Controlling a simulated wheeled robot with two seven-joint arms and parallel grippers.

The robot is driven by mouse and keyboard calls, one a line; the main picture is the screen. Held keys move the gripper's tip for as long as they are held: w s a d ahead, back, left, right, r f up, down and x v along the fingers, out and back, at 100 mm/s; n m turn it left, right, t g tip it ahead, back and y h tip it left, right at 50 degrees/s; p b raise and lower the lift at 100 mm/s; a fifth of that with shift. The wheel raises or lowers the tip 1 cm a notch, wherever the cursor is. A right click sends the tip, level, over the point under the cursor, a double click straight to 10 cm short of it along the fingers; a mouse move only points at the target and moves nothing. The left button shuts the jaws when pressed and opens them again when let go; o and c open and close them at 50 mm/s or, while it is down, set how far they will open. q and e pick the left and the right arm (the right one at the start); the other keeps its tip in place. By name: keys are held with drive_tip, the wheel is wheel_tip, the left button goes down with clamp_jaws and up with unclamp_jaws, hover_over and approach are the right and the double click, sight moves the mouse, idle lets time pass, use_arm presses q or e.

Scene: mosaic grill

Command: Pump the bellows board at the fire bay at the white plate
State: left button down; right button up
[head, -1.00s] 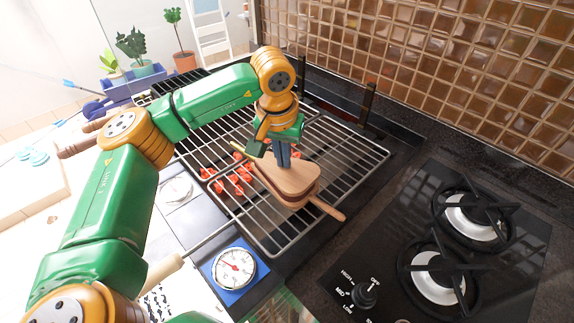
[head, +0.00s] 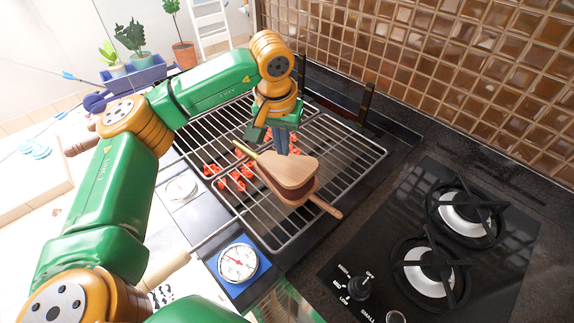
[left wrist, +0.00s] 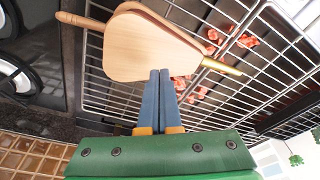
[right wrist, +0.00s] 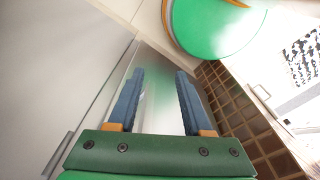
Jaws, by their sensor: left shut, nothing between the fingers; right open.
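The bellows (head: 284,167) lies on the grill grate, with a pale wooden top board, a darker body under it and a wooden handle (head: 325,207). Its brass nozzle (head: 244,150) points at red-orange coals (head: 240,178) below the bars. My left gripper (head: 282,153) is shut and empty, its fingertips at the top board. The board (left wrist: 145,48) also shows in the left wrist view, close by the shut fingertips; contact is hard to tell. My right gripper (right wrist: 158,75) is open and empty. A pale round disc (head: 181,187) beside the grate may be the white plate.
The wire grate (head: 345,165) surrounds the bellows. A dial gauge (head: 238,263) on a blue square stands in front. A black hob (head: 420,285) with burners and a knob is at right. Tiled wall (head: 430,70) closes the back. Potted plants stand at far left.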

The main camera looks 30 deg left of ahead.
sight(283, 163)
use_arm(q)
drive_tip(key=shift+f+b, duration=1.4)
drive_tip(key=shift+f, duration=0.75)
drive_tip(key=r+p, duration=0.4)
drive_tip(key=r, duration=0.1)
drive_tip(key=shift+w+a+p, duration=0.1)
drive_tip(key=shift+a+p, duration=0.1)
drive_tip(key=shift+p, duration=0.2)
drive_tip(key=shift+f, duration=0.1)
drive_tip(key=shift+f+b, duration=1.45)
drive_tip(key=shift+f, duration=0.2)
drive_tip(key=shift+d+f+b, duration=0.15)
drive_tip(key=shift+f+b, duration=0.4)
drive_tip(key=shift+f, duration=0.2)
drive_tip(key=r+p, duration=0.4)
drive_tip(key=r, duration=0.1)
drive_tip(key=shift+a+p, duration=0.3)
drive_tip(key=shift+f, duration=0.15)
